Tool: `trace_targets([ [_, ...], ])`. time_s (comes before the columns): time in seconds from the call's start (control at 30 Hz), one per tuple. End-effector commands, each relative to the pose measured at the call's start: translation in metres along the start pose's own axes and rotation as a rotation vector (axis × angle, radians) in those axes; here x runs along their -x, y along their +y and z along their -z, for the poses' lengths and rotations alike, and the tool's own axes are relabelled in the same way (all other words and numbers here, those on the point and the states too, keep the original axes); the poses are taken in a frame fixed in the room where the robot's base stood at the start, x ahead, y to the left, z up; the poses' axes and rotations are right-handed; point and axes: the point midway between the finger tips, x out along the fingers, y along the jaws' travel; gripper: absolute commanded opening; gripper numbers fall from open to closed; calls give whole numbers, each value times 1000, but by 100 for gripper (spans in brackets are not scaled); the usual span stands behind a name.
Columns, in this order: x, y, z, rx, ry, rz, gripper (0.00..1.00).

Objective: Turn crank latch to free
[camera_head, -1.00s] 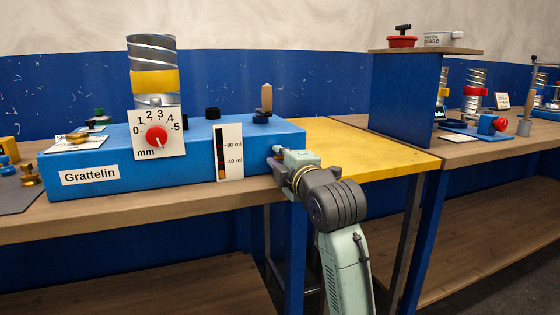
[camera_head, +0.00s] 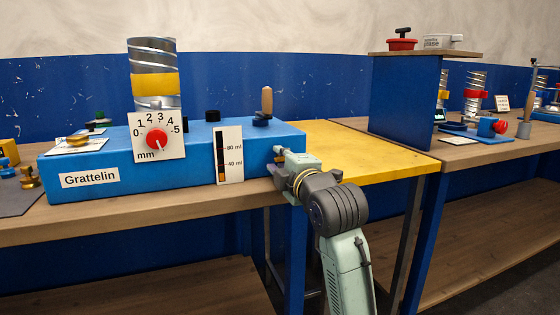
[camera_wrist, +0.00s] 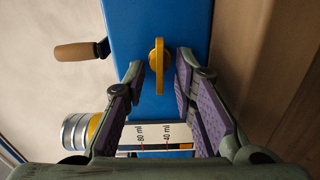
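The gold latch (camera_wrist: 159,67) is a flat rounded knob on the blue box (camera_wrist: 155,25), seen nearly edge-on in the wrist view. My gripper (camera_wrist: 160,75) is open, with one fingertip on each side of the latch and a visible gap to each. In the head view, my gripper (camera_head: 281,166) is at the right end of the front of the blue box (camera_head: 110,160). The crank has a wooden handle (camera_head: 267,100) standing upright on a dark base on the box top. The handle also shows at the left of the wrist view (camera_wrist: 78,52).
A shelf (camera_head: 425,52) with a red pot stands behind.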

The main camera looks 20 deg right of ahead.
Motion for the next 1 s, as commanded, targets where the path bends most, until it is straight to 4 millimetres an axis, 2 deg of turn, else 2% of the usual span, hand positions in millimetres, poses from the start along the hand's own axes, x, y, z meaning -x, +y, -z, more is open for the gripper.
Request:
trace_targets([
  [0.17, 28, 0, -1, 0, -3, -3, 25],
  [0.4, 80, 0, -1, 1, -3, -2, 25],
  [0.53, 100, 0, -1, 0, -3, -2, 25],
  [0.7, 115, 0, -1, 0, -2, 0, 25],
  [1.0, 117, 0, 0, 0, -1, 0, 25],
])
